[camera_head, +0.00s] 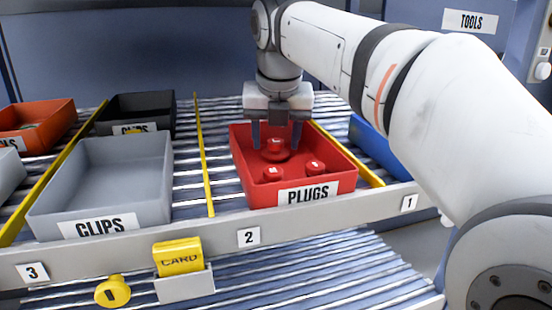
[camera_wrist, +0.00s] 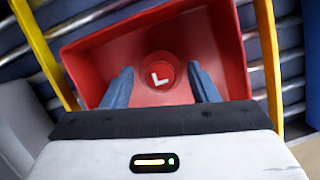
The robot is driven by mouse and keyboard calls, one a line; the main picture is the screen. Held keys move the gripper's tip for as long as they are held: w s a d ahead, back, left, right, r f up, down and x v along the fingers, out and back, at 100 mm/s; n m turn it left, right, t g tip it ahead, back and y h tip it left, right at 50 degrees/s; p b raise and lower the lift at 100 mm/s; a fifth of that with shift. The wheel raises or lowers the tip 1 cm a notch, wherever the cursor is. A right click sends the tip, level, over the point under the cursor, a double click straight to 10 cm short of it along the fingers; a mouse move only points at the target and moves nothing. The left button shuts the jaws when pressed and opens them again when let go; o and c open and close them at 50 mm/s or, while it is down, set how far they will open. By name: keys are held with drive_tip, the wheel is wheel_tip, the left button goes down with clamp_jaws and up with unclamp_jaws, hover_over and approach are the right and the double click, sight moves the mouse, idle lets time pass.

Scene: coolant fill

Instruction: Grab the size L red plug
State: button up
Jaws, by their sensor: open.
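The red plug marked L (camera_head: 276,147) stands at the back of the red PLUGS bin (camera_head: 240,165). In the wrist view the L plug (camera_wrist: 158,76) shows its round red top with a white L. My gripper (camera_head: 276,138) is open and points down over the bin. In the wrist view its two blue fingers (camera_wrist: 160,88) lie left and right of the L plug, with a gap on each side. Two smaller red plugs stand nearer the bin's front: one at left (camera_head: 273,173), marked M, and one at right (camera_head: 315,167), its letter too small to read surely.
A grey CLIPS bin (camera_head: 50,205) is on the left, with a black bin (camera_head: 150,107) behind it. A blue bin (camera_head: 372,142) is on the right. Yellow dividers (camera_head: 205,160) separate the roller lanes.

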drive_tip(key=shift+c, duration=0.2)
drive_tip(key=c, duration=1)
drive_tip(key=shift+r, duration=0.2)
